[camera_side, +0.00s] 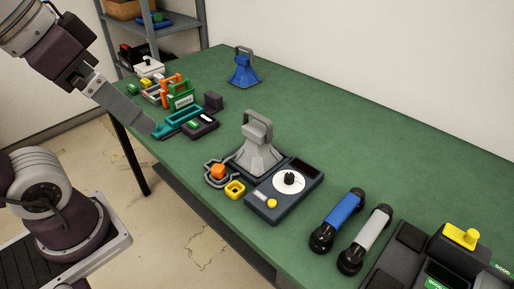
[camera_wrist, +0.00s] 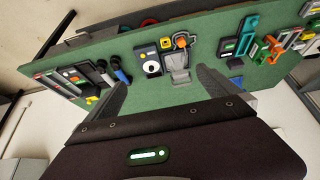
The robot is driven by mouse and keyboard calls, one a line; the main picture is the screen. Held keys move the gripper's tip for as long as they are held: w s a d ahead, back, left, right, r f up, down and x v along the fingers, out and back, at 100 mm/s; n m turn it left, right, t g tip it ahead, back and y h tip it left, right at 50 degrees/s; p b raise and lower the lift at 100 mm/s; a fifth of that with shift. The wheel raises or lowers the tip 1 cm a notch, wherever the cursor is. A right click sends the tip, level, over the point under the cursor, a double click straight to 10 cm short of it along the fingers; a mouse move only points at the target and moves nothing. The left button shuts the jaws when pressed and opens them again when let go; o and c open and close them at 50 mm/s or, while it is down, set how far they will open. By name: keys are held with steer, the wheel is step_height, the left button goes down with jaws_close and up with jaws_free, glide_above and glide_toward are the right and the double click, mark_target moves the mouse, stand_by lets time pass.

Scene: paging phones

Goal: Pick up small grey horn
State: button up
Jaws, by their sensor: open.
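The grey horn (camera_side: 257,158) stands upright on the green table near its middle, flared end down and a loop handle on top. In the wrist view the grey horn (camera_wrist: 179,64) lies beyond the fingertips, between them and nearer the right one. A blue horn (camera_side: 242,74) of similar shape stands farther back; it shows at the right in the wrist view (camera_wrist: 236,84). My gripper (camera_side: 152,128) is at the table's left side, apart from the grey horn. In the wrist view my gripper (camera_wrist: 160,82) has its two fingers spread wide with nothing between them.
A dial unit (camera_side: 284,190), an orange-topped piece (camera_side: 218,172) and a yellow block (camera_side: 235,189) crowd the grey horn. Blue (camera_side: 337,219) and grey (camera_side: 365,239) handsets lie at front right. Teal and black items (camera_side: 187,122) lie left. The table (camera_side: 340,150) is clear behind the horn.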

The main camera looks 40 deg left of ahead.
steer(key=w+a+r+n+t+y, duration=0.15)
steer(key=w+a, duration=0.25)
steer(key=w, duration=0.6)
steer(key=w+a+t+y, duration=0.2)
steer(key=w+a+t, duration=0.1)
steer(key=w, duration=0.6)
steer(key=m+t+h, duration=0.1)
steer(key=t+h, duration=0.2)
glide_above(263, 129)
steer(key=s+a, duration=0.2)
steer(key=s, duration=0.3)
step_height(263, 129, down, 2)
steer(key=shift+m+h, duration=0.25)
steer(key=f, duration=2.5)
steer(key=shift+d+f, duration=0.1)
steer(key=shift+d, duration=0.1)
steer(key=shift+t, duration=0.25)
steer(key=x, duration=0.7)
steer(key=shift+w+f, duration=0.2)
steer(key=shift+f, duration=0.35)
steer(key=c, duration=1.8)
